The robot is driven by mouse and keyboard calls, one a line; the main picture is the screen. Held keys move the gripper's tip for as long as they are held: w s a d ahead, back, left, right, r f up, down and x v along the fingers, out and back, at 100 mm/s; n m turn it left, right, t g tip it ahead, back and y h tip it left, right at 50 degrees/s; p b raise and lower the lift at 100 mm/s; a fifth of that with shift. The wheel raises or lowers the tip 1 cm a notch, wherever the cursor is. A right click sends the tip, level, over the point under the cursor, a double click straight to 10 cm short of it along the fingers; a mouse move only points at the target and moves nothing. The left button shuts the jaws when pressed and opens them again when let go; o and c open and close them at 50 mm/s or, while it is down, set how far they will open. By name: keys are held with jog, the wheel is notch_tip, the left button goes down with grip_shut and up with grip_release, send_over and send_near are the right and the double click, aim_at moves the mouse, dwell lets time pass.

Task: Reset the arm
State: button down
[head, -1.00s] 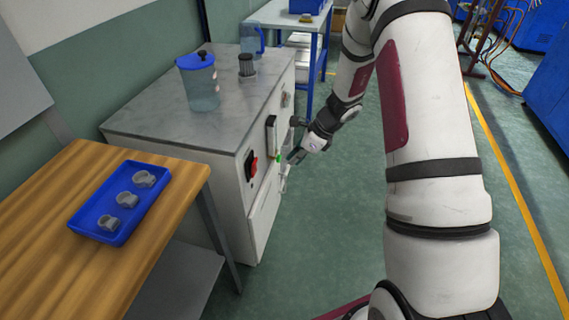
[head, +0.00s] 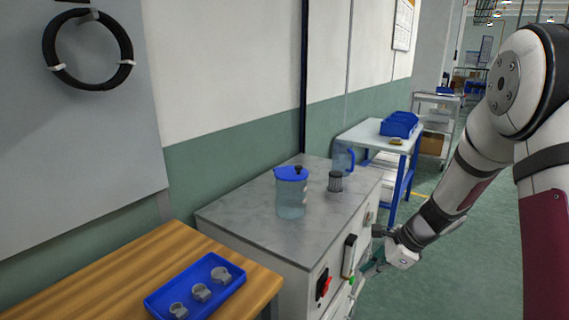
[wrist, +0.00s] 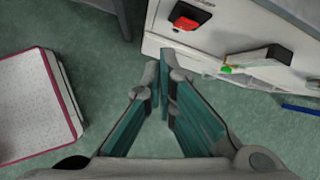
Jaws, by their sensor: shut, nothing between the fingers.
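My gripper (head: 371,264) is at the front of the white cabinet (head: 288,262), beside its control panel, at the end of my arm reaching in from the right. In the wrist view my gripper (wrist: 164,72) has its fingertips together with nothing between them. The tips are below the red switch (wrist: 188,16) and left of a green button (wrist: 226,69) on the cabinet front. The red switch also shows in the head view (head: 323,284). I cannot tell whether the fingers touch the cabinet.
A blue-lidded jug (head: 291,197), a dark-topped cylinder (head: 335,181) and a clear blue-handled jug (head: 343,158) stand on the cabinet. A blue tray (head: 232,285) with three grey parts lies on the wooden table (head: 130,277). Green floor is open around my arm.

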jog(key=s+a+r+n+h+p, duration=0.1)
jog(key=s+a+r+n, duration=0.2)
jog(key=s+r+n, duration=0.5)
jog(key=s+a+r+n+p, duration=0.25)
jog(key=s+r, duration=0.35)
jog(key=r, duration=0.5)
jog(key=s+r+n+h, duration=0.1)
jog(key=s+r+n, duration=0.1)
jog(key=s, duration=0.4)
jog(key=s+d+r+n+h+p, duration=0.1)
jog(key=s+r+n, duration=0.2)
jog(key=s+n, duration=0.2)
jog(key=s+r+n+t+h+p, duration=0.1)
jog(key=s+r+n, duration=0.2)
jog(key=s, duration=0.6)
jog(key=shift+s+d+r+n+h, duration=0.15)
jog(key=shift+d+r+n+h, duration=0.1)
jog(key=shift+n+h, duration=0.15)
jog(key=c, duration=2.4)
grip_release()
